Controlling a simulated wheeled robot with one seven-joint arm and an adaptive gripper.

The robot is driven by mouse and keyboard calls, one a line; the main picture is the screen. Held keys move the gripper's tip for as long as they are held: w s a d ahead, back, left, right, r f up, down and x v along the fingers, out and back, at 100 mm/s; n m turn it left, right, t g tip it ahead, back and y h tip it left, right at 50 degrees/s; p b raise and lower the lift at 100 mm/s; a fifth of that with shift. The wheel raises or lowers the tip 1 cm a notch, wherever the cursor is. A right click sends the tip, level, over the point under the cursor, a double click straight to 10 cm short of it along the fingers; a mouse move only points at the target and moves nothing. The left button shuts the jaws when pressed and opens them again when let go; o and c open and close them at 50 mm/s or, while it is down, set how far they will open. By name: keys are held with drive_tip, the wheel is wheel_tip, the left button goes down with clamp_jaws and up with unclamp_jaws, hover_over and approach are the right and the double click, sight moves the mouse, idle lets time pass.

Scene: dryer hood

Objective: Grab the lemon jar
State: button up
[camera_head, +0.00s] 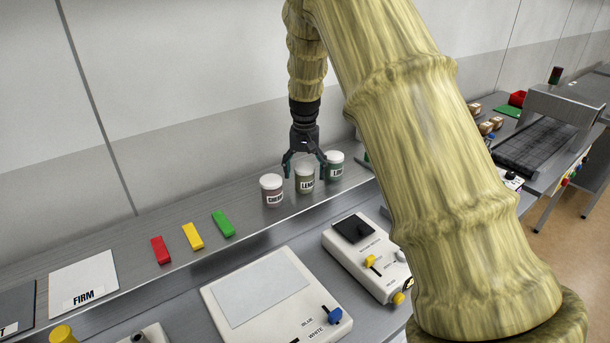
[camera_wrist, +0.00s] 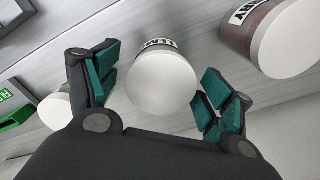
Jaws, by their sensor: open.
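The lemon jar (camera_head: 305,183) is a small upright jar with a white lid and a label partly readable as "LEM". It stands on the metal shelf between two similar jars. My gripper (camera_head: 305,174) points down over it, with its open fingers on either side of the jar's upper part. In the wrist view, the lemon jar's white lid (camera_wrist: 162,86) lies between the green-padded fingers of my gripper (camera_wrist: 162,82). A gap shows on each side, and the jar is not held.
The cherry jar (camera_head: 272,191) stands close on the left and the lime jar (camera_head: 335,166) close on the right. Red (camera_head: 160,250), yellow (camera_head: 193,236) and green (camera_head: 223,224) blocks lie farther left on the shelf. The wall (camera_head: 200,90) rises behind.

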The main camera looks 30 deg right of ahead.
drive_tip(key=shift+f, duration=0.2)
drive_tip(key=c, duration=1.2)
drive_tip(key=shift+r, duration=0.1)
drive_tip(key=shift+c, duration=0.2)
